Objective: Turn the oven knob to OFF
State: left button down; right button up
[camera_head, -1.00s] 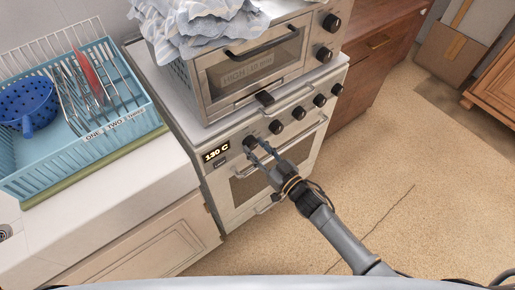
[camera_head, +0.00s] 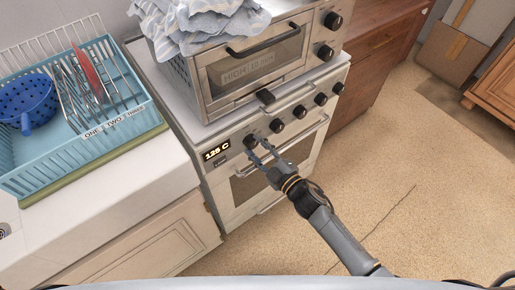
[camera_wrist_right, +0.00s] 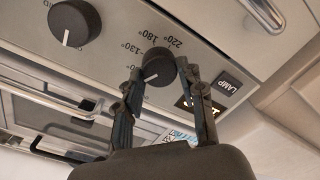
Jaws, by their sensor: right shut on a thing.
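The oven (camera_head: 240,190) stands below a smaller toaster oven, with a row of black knobs along its front panel. Its display (camera_head: 216,151) reads "125 C". My right gripper (camera_head: 259,150) is shut on the leftmost oven knob (camera_head: 250,141). In the right wrist view the knob (camera_wrist_right: 158,66) sits between the two fingertips (camera_wrist_right: 160,72), with a white pointer line and temperature marks such as 130°, 180° and 220° around it. Part of the dial's lettering is hidden by the fingers. My left gripper is not in view.
A second oven knob (camera_wrist_right: 74,24) is close beside the held one in the wrist view. The toaster oven (camera_head: 255,70) with a cloth (camera_head: 210,20) on it stands above. A blue dish rack (camera_head: 85,150) is on the left counter. The floor (camera_head: 380,170) at right is clear.

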jog(key=n+b, duration=0.1)
jog(key=n, duration=0.4)
jog(key=shift+f+n, duration=0.1)
jog(key=shift+n, duration=0.2)
jog(key=shift+b, duration=0.3)
jog(key=o, duration=1.2)
jog(key=shift+s, duration=0.15)
jog(key=v, duration=1.1)
jog(key=shift+s+d, duration=0.2)
jog(key=shift+s, duration=0.15)
